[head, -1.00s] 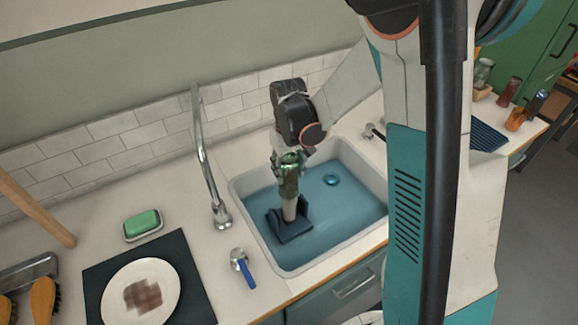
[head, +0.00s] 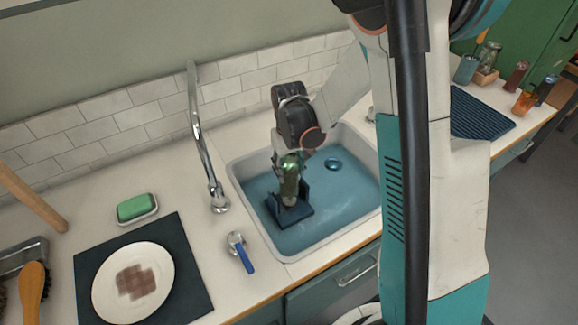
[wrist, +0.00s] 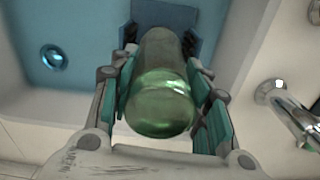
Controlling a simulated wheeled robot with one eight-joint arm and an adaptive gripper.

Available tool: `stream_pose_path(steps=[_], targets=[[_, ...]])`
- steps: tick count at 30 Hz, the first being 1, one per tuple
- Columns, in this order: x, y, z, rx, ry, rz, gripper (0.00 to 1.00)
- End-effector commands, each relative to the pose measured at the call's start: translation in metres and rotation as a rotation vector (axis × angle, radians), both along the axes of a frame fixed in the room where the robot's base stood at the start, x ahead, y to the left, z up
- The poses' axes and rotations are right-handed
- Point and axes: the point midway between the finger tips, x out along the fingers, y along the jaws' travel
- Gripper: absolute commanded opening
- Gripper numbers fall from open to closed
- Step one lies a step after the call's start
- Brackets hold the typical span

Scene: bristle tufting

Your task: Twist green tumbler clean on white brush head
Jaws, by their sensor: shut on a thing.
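The green tumbler (head: 289,180) is upside down in the sink, held in my gripper (head: 287,163). In the wrist view the tumbler (wrist: 161,85) lies between the two teal-padded fingers of my gripper (wrist: 160,95), which are shut on it. The tumbler is over the white brush head, which is almost wholly hidden; how far down the brush reaches inside cannot be told. The dark blue brush base (head: 291,215) with raised sides stands on the sink floor, and part of it shows in the wrist view (wrist: 182,17).
The sink (head: 328,210) has a pale rim and a round drain (head: 333,164). A tall tap (head: 203,150) stands to its left. A green sponge (head: 136,207), a soiled plate (head: 108,300) on a dark mat and a blue-handled tool (head: 241,252) lie left. Jars and a ribbed mat (head: 480,113) are right.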

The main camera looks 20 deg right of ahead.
Motion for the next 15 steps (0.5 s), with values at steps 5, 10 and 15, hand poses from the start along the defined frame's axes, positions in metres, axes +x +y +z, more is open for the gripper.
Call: stream_pose_path(steps=[5,10,15], targets=[[0.0,0.0,-0.018,0.0,0.0,0.0,0.05],[0.0,0.0,-0.032,0.0,0.0,0.0,0.05],[0.0,0.0,-0.043,0.0,0.0,0.0,0.05]])
